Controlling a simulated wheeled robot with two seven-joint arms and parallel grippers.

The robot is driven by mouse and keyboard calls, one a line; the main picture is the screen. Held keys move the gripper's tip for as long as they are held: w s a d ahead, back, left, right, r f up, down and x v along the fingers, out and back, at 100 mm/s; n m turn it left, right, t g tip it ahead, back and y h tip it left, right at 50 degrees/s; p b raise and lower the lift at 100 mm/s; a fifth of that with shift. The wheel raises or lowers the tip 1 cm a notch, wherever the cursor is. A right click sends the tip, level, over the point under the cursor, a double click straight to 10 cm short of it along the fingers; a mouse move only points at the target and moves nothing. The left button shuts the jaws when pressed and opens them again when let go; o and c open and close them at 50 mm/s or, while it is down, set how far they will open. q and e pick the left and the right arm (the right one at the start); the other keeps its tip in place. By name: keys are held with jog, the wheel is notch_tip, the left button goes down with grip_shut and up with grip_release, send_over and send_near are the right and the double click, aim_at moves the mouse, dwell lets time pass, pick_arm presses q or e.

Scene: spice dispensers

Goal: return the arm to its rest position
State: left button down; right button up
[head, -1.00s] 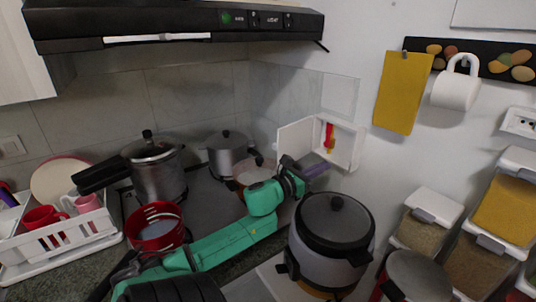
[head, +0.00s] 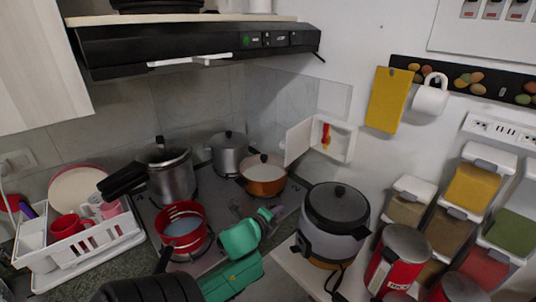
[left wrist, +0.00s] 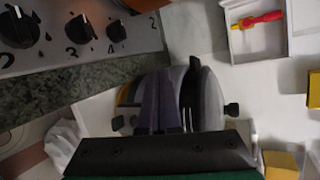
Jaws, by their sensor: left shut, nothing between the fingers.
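My left arm's green links (head: 240,240) reach in from the bottom of the head view. My left gripper (head: 277,211) is small there, in front of the stove and left of the rice cooker. My right gripper is in neither view.
A red pot (head: 184,230), an orange pan (head: 263,178) and a pressure cooker (head: 172,180) stand on the stove. The rice cooker (head: 333,225) stands right of my arm. An open white wall box (head: 340,142) is behind. Spice dispensers (head: 470,190) line the right wall.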

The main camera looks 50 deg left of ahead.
pick_arm(q)
jog(key=s+d+f+n+g+h, duration=0.35)
jog(key=s+d+f+n, duration=0.2)
jog(key=d+n, duration=0.35)
jog(key=s+d+f+n+g+h, duration=0.2)
jog(key=s+d+f+n+g, duration=0.35)
jog(key=d, duration=0.55)
jog(key=s+a+f+g+b, duration=0.1)
jog(key=s+f+b, duration=0.15)
jog(key=f, duration=1.15)
jog(key=s+f+b, duration=0.1)
jog(key=s+f, duration=0.2)
jog(key=f, duration=1.1)
jog(key=s+a+f+g+b, duration=0.1)
jog(key=s+a+f+b, duration=0.1)
jog(key=s+f, duration=1.2)
jog(key=shift+s+a+y, duration=0.35)
jog(key=shift+s+a, duration=0.15)
jog(key=shift+s, duration=0.2)
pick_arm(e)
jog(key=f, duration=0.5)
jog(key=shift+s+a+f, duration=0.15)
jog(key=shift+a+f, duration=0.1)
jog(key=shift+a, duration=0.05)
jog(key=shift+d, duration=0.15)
